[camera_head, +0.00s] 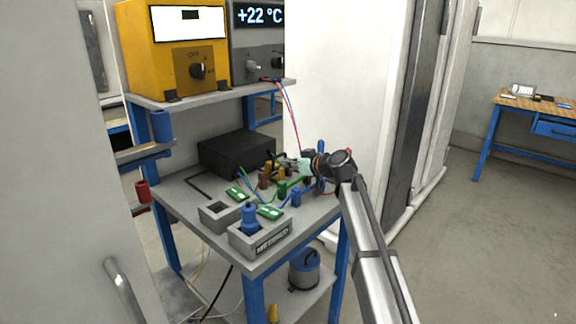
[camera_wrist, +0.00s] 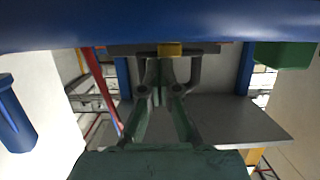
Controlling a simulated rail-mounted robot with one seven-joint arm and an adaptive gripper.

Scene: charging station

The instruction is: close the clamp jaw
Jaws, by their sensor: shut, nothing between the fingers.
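My gripper is at the back right of the grey workbench in the head view (camera_head: 308,167), beside a cluster of small coloured parts. In the wrist view its two fingers (camera_wrist: 160,66) meet at the tips, with nothing seen between them. A wide blue part (camera_wrist: 160,25) crosses the top of the wrist view, very near the camera. A small yellow block (camera_wrist: 170,49) shows just past the fingertips; I cannot tell whether they touch. I cannot clearly pick out the clamp jaw or tell whether it is open; my arm hides part of that area.
The workbench (camera_head: 190,180) holds a black box (camera_head: 236,152), two grey trays, green boards (camera_head: 270,212) and several coloured blocks with wires. A yellow unit (camera_head: 180,50) and a grey +22 °C display unit (camera_head: 258,40) stand on the upper shelf. Red and blue wires hang near my gripper.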

